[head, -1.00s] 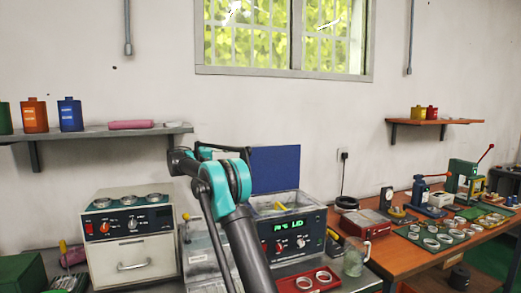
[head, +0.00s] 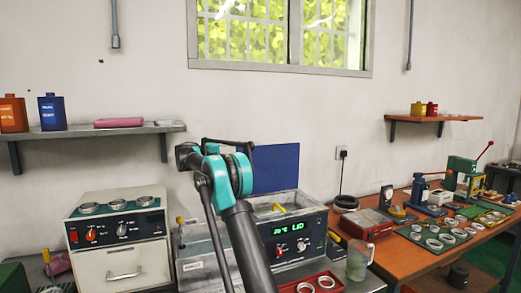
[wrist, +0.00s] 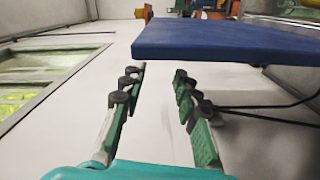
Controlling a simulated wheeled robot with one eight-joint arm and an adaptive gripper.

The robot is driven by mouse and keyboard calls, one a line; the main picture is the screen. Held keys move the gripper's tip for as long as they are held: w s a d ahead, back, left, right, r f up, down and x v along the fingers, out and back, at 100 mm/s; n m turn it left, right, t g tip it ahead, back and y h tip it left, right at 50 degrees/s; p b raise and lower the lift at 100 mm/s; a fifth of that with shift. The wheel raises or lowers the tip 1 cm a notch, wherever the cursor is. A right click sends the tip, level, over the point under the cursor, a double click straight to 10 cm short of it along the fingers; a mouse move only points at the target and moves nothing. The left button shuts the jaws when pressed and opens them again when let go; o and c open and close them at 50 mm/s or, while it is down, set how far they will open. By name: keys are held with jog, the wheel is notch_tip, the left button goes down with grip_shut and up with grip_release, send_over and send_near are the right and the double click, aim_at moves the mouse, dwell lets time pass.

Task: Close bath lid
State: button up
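The bath (head: 300,222) is a metal box with a dark front panel and a green display that seems to read "LID". Its blue lid (head: 275,168) stands upright behind the open top. In the wrist view the lid (wrist: 220,38) is a broad blue slab at upper right. In the head view my arm hides the gripper's fingers and part of the bath's left side.
An oven (head: 118,240) with rings on top stands left of the bath. A red tray (head: 312,283) with rings and a glass jug (head: 359,260) stand in front and to the right. A grey shelf (head: 90,132) hangs above the oven. Two dark cables (wrist: 265,108) run below the lid.

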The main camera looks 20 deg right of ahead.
aim_at(261, 148)
jog(key=d, duration=1)
jog(key=shift+w+d, duration=0.2)
jog(key=shift+d, duration=0.05)
jog(key=shift+c, duration=0.4)
grip_shut()
